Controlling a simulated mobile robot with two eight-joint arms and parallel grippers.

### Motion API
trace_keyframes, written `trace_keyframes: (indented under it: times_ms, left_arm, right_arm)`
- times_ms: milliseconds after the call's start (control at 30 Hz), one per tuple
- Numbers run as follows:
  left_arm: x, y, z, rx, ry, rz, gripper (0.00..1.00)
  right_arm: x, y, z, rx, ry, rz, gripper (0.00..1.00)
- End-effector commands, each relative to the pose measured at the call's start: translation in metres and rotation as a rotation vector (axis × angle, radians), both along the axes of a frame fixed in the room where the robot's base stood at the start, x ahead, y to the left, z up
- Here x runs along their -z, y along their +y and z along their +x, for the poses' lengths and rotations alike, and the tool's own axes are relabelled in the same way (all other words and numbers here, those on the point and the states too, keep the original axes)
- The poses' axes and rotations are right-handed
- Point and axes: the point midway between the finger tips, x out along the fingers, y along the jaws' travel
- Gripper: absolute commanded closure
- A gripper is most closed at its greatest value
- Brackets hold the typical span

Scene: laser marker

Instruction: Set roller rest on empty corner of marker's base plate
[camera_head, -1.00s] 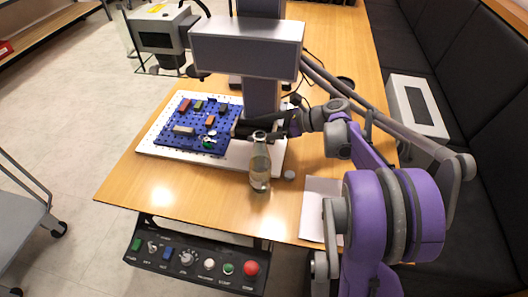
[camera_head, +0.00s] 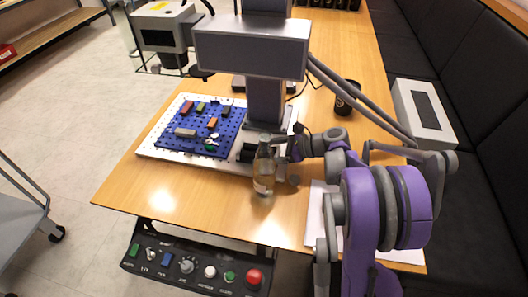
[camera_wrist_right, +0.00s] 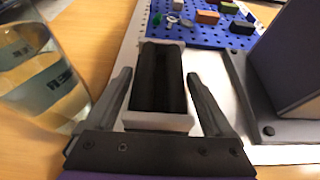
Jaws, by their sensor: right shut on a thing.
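The roller rest, a pale block with a dark trough, lies between the fingers of my right gripper (camera_wrist_right: 163,98) in the right wrist view. My right gripper is shut on the roller rest (camera_wrist_right: 158,119). In the head view, the dark roller rest (camera_head: 247,153) shows just left of the bottle, at the near right corner of the marker's white base plate (camera_head: 172,154). I cannot tell whether it touches the plate. The marker's grey column (camera_head: 265,100) stands behind it. My left gripper is not in view.
A clear glass bottle (camera_head: 264,172) stands very close to the right gripper and also fills the left of the right wrist view (camera_wrist_right: 40,75). A blue pegboard (camera_head: 190,140) with several small parts covers the plate's left. A black cup (camera_head: 347,97) stands behind the arm.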

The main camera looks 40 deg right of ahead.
Motion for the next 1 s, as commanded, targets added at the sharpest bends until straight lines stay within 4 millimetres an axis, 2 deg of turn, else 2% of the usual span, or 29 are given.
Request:
trace_keyframes:
  times_ms: [33,67,100,133,467,1000]
  left_arm:
    - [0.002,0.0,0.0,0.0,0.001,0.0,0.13]
    - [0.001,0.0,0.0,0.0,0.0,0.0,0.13]
    - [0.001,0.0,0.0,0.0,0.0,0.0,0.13]
    - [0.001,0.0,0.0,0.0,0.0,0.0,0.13]
    - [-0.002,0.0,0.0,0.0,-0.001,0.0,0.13]
    - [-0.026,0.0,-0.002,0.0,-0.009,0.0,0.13]
  right_arm:
    - [0.002,0.0,0.0,0.0,-0.002,0.001,1.0]
    - [0.002,0.0,0.0,0.0,0.0,0.0,0.1]
    - [0.002,0.0,0.0,0.0,0.0,0.0,0.02]
    - [0.002,0.0,0.0,0.0,0.0,0.0,0.0]
    - [-0.003,-0.003,-0.003,0.002,0.0,-0.001,0.0]
    - [-0.042,-0.062,-0.076,0.003,0.0,0.0,0.0]
